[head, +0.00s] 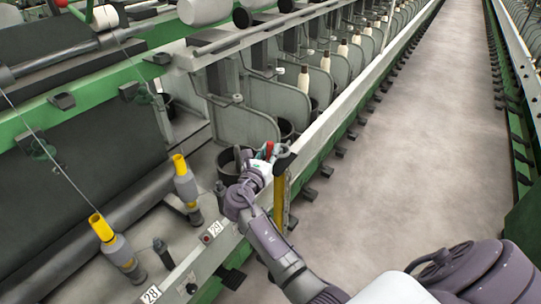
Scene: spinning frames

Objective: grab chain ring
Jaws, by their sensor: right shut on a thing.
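My right arm reaches up from the bottom right to the front rail of the spinning frame. My right gripper (268,151) is at the rail, beside the dark top of an upright yellow piece (280,196). It is shut on a small greyish ring-like part, which looks like the chain ring (282,149). The fingers hide much of it, and no chain can be made out clearly. A small red part shows at the gripper. My left gripper is not in view.
Two yellow-topped bobbins (102,228) (180,166) stand on spindles at the left. Grey divider plates (245,123) and a dark cup (232,160) are close behind the gripper. The concrete aisle (400,150) at the right is clear, with another machine beyond.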

